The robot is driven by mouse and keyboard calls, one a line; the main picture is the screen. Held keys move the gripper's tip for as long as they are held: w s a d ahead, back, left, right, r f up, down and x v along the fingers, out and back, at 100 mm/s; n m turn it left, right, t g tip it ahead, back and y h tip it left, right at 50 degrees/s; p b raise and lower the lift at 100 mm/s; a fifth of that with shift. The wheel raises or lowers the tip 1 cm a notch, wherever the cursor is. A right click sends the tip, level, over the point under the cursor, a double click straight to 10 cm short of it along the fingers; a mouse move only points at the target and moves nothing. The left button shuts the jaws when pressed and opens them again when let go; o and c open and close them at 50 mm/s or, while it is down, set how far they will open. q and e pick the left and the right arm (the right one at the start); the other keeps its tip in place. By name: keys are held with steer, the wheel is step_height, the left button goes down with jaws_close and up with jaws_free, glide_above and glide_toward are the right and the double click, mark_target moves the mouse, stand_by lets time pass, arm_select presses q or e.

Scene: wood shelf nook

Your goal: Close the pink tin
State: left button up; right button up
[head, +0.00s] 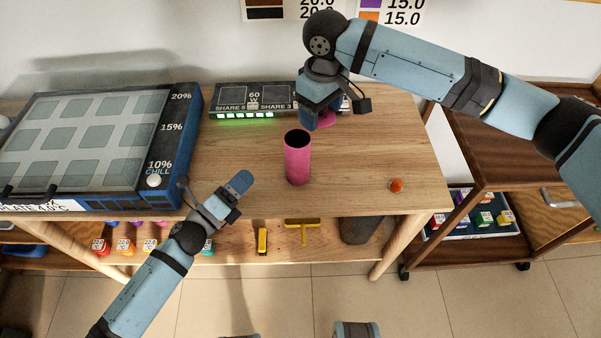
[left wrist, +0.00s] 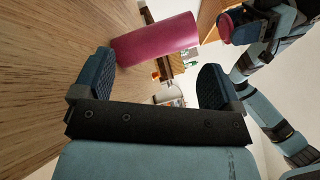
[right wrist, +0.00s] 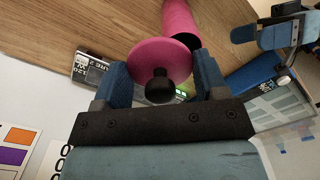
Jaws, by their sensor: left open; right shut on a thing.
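The pink tin (head: 298,160) stands upright and open on the wooden table; its dark opening faces up. It also shows in the left wrist view (left wrist: 155,40), beyond the fingers and between them. My left gripper (head: 238,185) is open and empty, left of the tin and apart from it. My right gripper (head: 318,112) is behind the tin, shut on the pink lid (head: 328,120). In the right wrist view the round pink lid (right wrist: 155,58) with its black knob (right wrist: 159,88) sits between the fingers. The lid is apart from the tin in the head view.
A blue-framed panel box (head: 185,130) fills the table's left side. A dark strip with green lights (head: 245,105) lies at the back. A small orange thing (head: 397,185) is at the right. The table right of the tin is mostly clear.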

mark_target(301, 158)
arm_select(q)
steer(key=w+d+m+g+h, duration=0.1)
steer(key=m, duration=0.3)
steer(key=d+m+g+h+b, duration=0.1)
steer(key=m+g, duration=0.1)
steer(key=m, duration=0.3)
steer(key=w+f+m+g+h+b, duration=0.1)
steer(key=m+g, duration=0.1)
steer(key=m, duration=0.2)
steer(key=shift+w+d+m+h, duration=0.3)
steer(key=shift+d, duration=0.1)
steer(key=m, duration=0.1)
steer(key=m+g, duration=0.1)
steer(key=m, duration=0.1)
steer(key=shift+w+d+f+m+g, duration=0.1)
steer(key=shift+w+f+m+g, duration=0.05)
steer(key=shift+w+m+g, duration=0.2)
steer(key=shift+s, duration=0.15)
arm_select(e)
steer(key=a+n, duration=0.3)
steer(key=a+r+n, duration=0.1)
steer(key=shift+w+a+n, duration=0.35)
steer(key=shift+w+n, duration=0.05)
arm_select(q)
steer(key=x, duration=1.2)
steer(key=shift+c, duration=0.3)
steer(key=c, duration=1.3)
arm_select(e)
steer(key=shift+f, duration=2.5)
